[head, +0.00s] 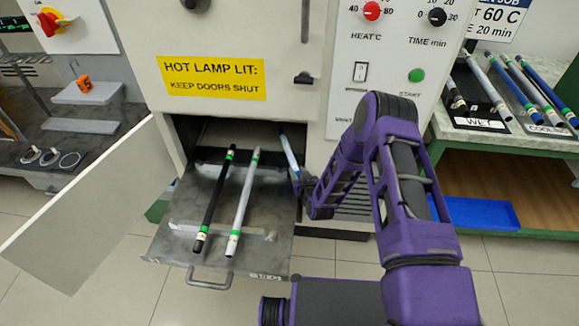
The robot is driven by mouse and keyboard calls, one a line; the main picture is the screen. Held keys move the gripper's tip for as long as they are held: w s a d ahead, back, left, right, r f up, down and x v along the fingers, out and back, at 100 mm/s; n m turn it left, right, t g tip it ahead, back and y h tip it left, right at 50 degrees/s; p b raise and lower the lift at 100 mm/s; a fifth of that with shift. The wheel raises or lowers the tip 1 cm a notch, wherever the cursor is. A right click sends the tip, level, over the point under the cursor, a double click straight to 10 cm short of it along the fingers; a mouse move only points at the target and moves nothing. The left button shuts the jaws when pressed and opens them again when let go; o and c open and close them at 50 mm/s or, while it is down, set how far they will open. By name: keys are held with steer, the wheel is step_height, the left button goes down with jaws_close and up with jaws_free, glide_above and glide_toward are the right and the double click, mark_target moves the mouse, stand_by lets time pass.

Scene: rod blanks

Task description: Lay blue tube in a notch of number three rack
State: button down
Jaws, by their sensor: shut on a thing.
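A slim blue tube with a pale section (289,150) stands out at a slant at the right side of the oven opening. My gripper (297,178) is shut on its lower end, and the fingers are small and partly hidden by my wrist. A pulled-out shelf (190,195) carries a pale notched support (180,227) near its front and a dark one farther back. A black tube (213,200) and a grey-white tube (243,200), both with green bands, lie side by side across them. I cannot read a number three on any rack.
The oven door (95,200) hangs open at the left. A handle (209,281) projects from the shelf front. At the right, a bench holds several tubes on a tray labelled WET (479,123) and one labelled COOLED (546,129). A blue tray (480,213) sits below.

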mark_target(292, 158)
steer(key=w+a, duration=0.1)
steer(key=w, duration=0.3)
steer(key=w+a, duration=0.1)
steer(key=w, duration=0.1)
steer(key=shift+w+a+b, duration=0.3)
steer(key=shift+w+b, duration=0.05)
steer(key=f, duration=0.3)
steer(key=shift+w+a+b, duration=0.1)
steer(key=shift+w+b, duration=0.25)
steer(key=shift+b, duration=0.05)
steer(key=shift+f, duration=0.2)
steer(key=shift+f, duration=0.1)
steer(key=shift+f, duration=0.5)
steer(key=c, duration=0.6)
jaws_free()
steer(key=shift+s+f, duration=0.1)
steer(key=shift+c, duration=0.2)
